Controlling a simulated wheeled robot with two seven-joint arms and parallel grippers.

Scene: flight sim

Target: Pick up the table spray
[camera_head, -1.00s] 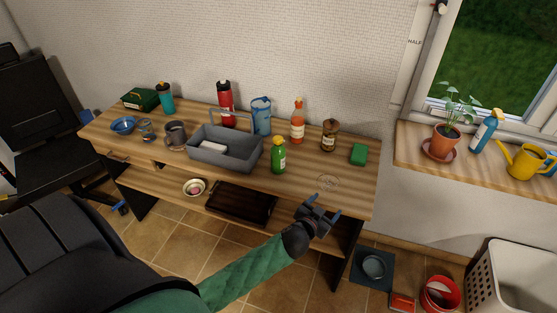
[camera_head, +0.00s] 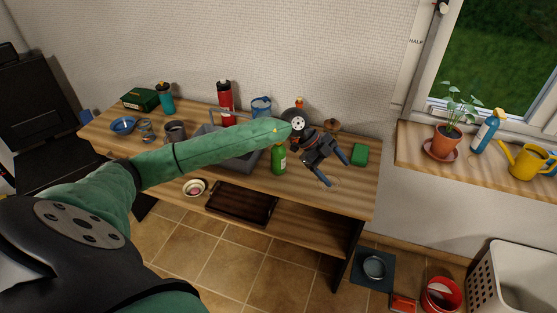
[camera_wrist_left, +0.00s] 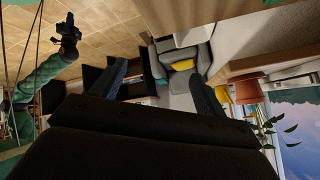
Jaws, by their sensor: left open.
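No bottle is clearly marked as the table spray. On the table (camera_head: 335,200), a green bottle (camera_head: 278,160) stands upright near the front, just left of my left gripper. A blue bottle with a yellow top (camera_head: 485,131), shaped like a sprayer, stands on the windowsill at the right. The open fingers also show in the left wrist view (camera_wrist_left: 157,75). My arm and wrist hide most of the orange bottle (camera_head: 299,102) and the brown jar (camera_head: 332,126). My right gripper (camera_wrist_left: 68,36) appears small in the left wrist view.
A grey caddy (camera_head: 238,162) is partly behind my forearm. A red bottle (camera_head: 226,103), blue pitcher (camera_head: 261,107) and mug (camera_head: 175,132) stand behind. A green sponge-like block (camera_head: 359,154) lies right of the gripper. A potted plant (camera_head: 446,138) and yellow watering can (camera_head: 526,161) occupy the windowsill.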

